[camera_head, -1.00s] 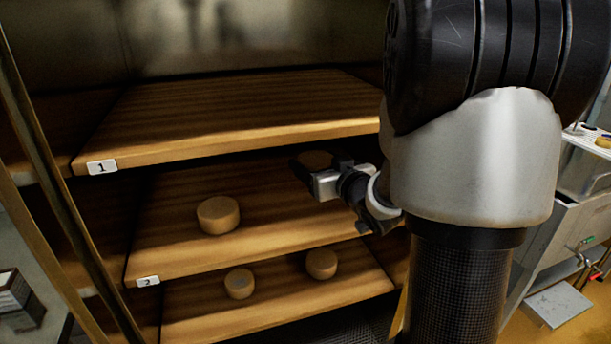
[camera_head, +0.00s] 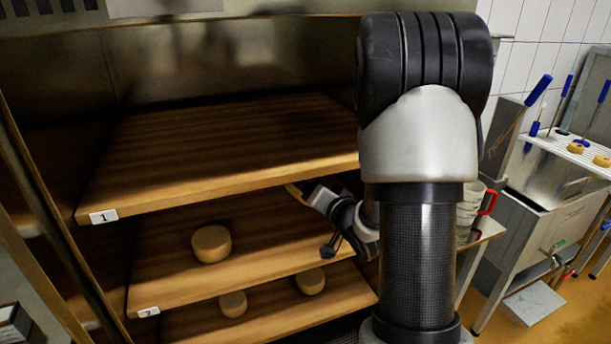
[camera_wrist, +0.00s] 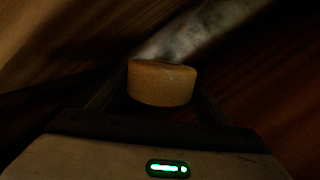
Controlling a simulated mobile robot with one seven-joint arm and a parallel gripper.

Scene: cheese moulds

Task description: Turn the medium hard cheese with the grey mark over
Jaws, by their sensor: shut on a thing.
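My gripper (camera_head: 300,192) is at the right side of the shelf labelled 2, just under the front edge of the shelf labelled 1. It is shut on a round yellow-brown cheese (camera_wrist: 162,84), which shows between the two fingers in the wrist view. In the head view only a thin edge of this held cheese (camera_head: 292,190) shows beside the fingers; the rest is hidden. Another cheese (camera_head: 211,244) sits on shelf 2 to the left. I cannot make out a grey mark on any cheese.
The upper shelf (camera_head: 215,145) is bare and close above my gripper. The lowest shelf (camera_head: 265,318) holds two smaller cheeses (camera_head: 233,304) (camera_head: 310,281). Shelf 2 (camera_head: 165,285) has free room around its left cheese. A metal bench with tools stands at the right.

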